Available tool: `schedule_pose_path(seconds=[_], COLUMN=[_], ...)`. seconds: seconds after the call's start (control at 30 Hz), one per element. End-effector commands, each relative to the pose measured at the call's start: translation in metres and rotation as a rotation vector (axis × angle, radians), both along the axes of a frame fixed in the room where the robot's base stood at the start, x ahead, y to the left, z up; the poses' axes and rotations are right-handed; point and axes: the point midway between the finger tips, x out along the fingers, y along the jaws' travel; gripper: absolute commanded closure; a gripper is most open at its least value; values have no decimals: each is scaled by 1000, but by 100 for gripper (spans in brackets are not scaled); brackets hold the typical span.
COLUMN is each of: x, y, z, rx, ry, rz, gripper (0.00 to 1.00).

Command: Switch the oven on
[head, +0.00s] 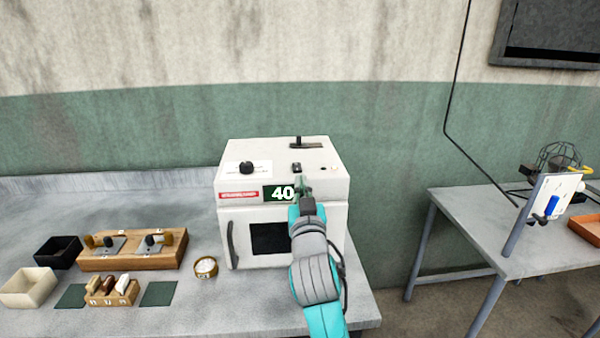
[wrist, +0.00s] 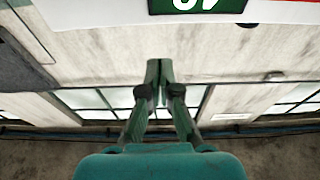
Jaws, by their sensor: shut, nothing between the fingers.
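The oven (head: 230,213) is a white box on the bench, with a dark window, a handle at its left and a green display (head: 281,193) reading 40. On its sloped top are a black knob (head: 247,168), a small dark switch (head: 296,168) and a black lever (head: 305,143). My gripper (head: 303,182) is shut and empty at the oven's upper front, just below the small switch. I cannot tell whether it touches the oven. In the wrist view the shut fingertips (wrist: 159,66) point toward the oven, and part of the display (wrist: 184,5) shows at the top edge.
A round gauge (head: 206,267) lies left of the oven. Further left are a wooden rack (head: 130,262), a small block holder (head: 110,297), green mats, a black box (head: 58,252) and a cream box (head: 28,287). A second table (head: 480,215) stands right, across a floor gap.

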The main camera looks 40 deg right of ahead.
Motion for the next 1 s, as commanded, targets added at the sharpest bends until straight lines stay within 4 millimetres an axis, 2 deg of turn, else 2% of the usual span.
schedule_pose_path(seconds=[0.2,0.83,0.93,1.0], x=[-11,-11,-13,-16], y=[7,8,12,19], z=[-6,-8,-17,-33], rx=[-1,0,-2,-5], ry=[1,1,13,31], rz=[0,1,13,31], gripper=[100,100,100,100])
